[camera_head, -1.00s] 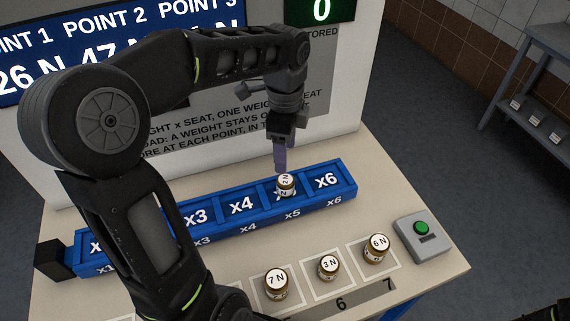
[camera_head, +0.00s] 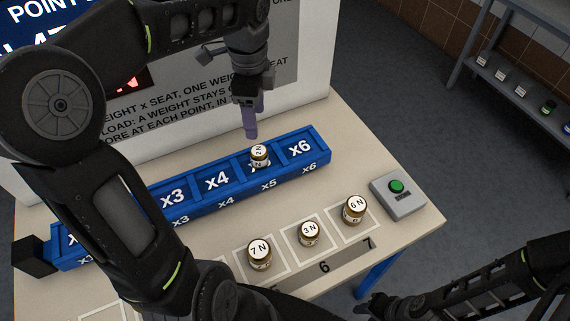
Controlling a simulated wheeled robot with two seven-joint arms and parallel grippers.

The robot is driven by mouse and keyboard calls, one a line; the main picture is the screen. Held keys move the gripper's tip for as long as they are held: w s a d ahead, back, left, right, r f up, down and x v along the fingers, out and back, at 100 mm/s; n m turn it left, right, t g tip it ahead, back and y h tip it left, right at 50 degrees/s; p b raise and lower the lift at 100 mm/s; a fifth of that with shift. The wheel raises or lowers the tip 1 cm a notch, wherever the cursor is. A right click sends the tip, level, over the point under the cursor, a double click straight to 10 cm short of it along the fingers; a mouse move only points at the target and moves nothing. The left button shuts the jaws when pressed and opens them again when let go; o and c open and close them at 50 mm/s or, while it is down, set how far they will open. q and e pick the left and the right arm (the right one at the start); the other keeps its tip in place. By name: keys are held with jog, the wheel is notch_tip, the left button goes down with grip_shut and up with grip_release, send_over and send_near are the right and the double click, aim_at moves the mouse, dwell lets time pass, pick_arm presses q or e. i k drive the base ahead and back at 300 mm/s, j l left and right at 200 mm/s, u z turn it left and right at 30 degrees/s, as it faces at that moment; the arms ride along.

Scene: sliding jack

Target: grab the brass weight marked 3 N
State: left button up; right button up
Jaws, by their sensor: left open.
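The brass weight marked 3 N (camera_head: 309,234) stands upright in a white-outlined square near the table's front, between the weights marked 7 N (camera_head: 259,254) and 6 N (camera_head: 354,210). My left gripper (camera_head: 251,130) is open and points down above the blue seat rail, just behind a brass weight marked 2 N (camera_head: 259,156) in the x5 seat. It looks empty and is well away from the 3 N weight. My right arm comes in at the lower right; its gripper (camera_head: 376,305) is dark, partly cut off, and its jaws cannot be made out.
The blue rail (camera_head: 217,183) with numbered seats crosses the table. A grey box with a green button (camera_head: 397,187) stands at the right edge. A white panel with text stands behind the rail. A grey shelf (camera_head: 520,90) with small items is at the far right.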

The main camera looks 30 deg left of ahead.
aim_at(309, 230)
jog(key=k+l, duration=1.2)
jog(key=l, duration=0.15)
